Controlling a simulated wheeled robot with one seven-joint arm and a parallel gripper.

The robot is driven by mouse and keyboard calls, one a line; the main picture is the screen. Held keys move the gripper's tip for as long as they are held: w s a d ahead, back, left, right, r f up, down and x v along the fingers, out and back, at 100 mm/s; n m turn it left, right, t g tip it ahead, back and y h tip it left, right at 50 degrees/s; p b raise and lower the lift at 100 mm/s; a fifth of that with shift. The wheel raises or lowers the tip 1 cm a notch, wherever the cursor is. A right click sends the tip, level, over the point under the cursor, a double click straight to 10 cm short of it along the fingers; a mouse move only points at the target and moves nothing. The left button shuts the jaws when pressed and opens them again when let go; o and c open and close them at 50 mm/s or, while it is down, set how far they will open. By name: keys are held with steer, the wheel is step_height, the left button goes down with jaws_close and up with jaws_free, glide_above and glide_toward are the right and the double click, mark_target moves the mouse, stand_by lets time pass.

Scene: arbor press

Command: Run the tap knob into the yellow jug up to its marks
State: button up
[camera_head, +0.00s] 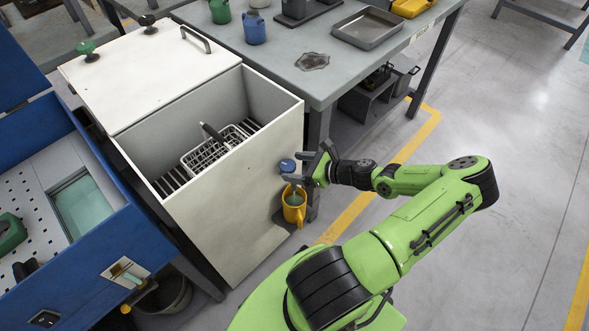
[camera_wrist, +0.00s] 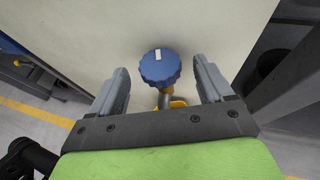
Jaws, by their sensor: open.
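The blue tap knob (camera_head: 288,165) sits on the front of the white tank. In the wrist view the ribbed knob (camera_wrist: 160,67) with a white mark lies centred between my fingers, with free space on both sides. My gripper (camera_head: 305,167) is open and empty, facing the knob. The yellow jug (camera_head: 294,205) is upright under the tap against the tank front. Its opening looks grey-green inside; its marks and any level cannot be made out. In the wrist view only a bit of the jug (camera_wrist: 178,103) shows behind the tap stem.
The white tank (camera_head: 232,197) is partly open, with a wire basket (camera_head: 205,155) inside. A grey workbench (camera_head: 350,75) stands behind, with a metal tray (camera_head: 367,28) and blue and green jugs. A blue cabinet (camera_head: 135,250) is at left. The floor to the right is clear.

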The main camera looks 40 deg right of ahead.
steer(key=shift+w+a+f, duration=0.2)
steer(key=shift+w, duration=0.25)
steer(key=c, duration=1)
steer(key=p, duration=0.1)
steer(key=m+h+p, duration=0.1)
steer(key=p, duration=0.1)
steer(key=shift+s+a+r+t, duration=0.1)
steer(key=shift+a+r+t, duration=0.2)
steer(key=shift+r, duration=0.1)
steer(key=shift+c, duration=0.2)
steer(key=shift+m+h+p, duration=0.6)
steer(key=shift+f+m+h+p, duration=0.3)
steer(key=shift+m+h+p, duration=0.45)
steer(key=shift+h, duration=0.35)
